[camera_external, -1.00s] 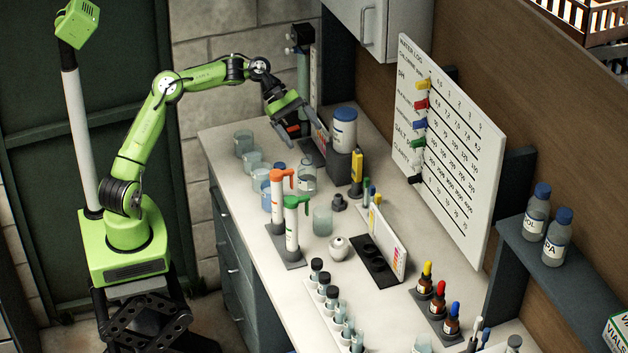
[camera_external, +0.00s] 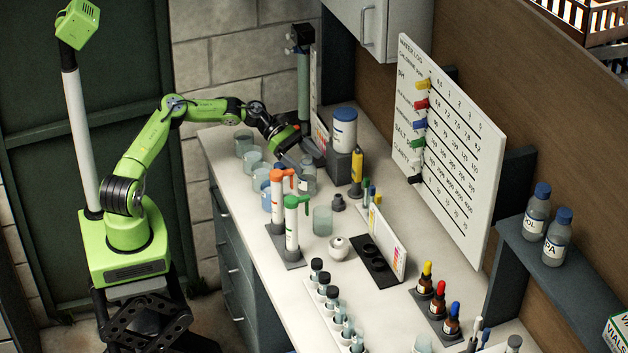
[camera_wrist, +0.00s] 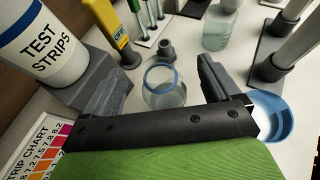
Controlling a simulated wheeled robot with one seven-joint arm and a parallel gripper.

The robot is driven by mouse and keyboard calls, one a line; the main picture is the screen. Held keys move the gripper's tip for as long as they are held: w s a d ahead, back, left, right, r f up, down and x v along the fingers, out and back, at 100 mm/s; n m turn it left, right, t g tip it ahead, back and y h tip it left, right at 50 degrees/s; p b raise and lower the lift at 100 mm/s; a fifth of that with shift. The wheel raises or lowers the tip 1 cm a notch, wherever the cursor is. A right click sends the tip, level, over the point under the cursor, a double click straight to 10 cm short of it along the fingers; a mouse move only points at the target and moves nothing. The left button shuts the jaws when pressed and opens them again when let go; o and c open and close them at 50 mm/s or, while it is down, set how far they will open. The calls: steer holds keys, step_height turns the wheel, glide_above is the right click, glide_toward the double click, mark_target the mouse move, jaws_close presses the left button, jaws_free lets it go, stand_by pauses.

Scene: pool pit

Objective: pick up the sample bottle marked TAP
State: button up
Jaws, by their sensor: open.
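My gripper (camera_external: 303,160) is low over the far part of the counter, tilted down among the glassware. In the wrist view its two dark fingers (camera_wrist: 160,82) are apart. A clear round vessel with a blue rim (camera_wrist: 164,92) shows between and beyond them; it does not appear gripped. In the external view a clear vessel with a pale label (camera_external: 308,180) stands just below the fingers, partly hidden by them. I cannot read the word TAP on any vessel. A blue round top or rim (camera_wrist: 272,122) shows at the right finger's side, partly hidden by my gripper.
A TEST STRIPS tub (camera_external: 344,128) stands on a grey block beside my gripper, near a yellow meter (camera_external: 357,166). Clear beakers (camera_external: 243,143) stand left. Orange-topped (camera_external: 277,200) and green-topped (camera_external: 292,222) tubes stand in front. A small dark knob (camera_wrist: 166,50) lies beyond the vessel.

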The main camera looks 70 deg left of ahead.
mark_target(314, 178)
step_height(314, 178, down, 4)
steer(key=shift+f+b, duration=0.1)
steer(key=shift+b, duration=0.2)
steer(key=x, duration=0.3)
steer(key=shift+w+d, duration=0.1)
steer(key=shift+r, duration=0.2)
steer(key=shift+c, duration=0.9)
steer(key=c, duration=1)
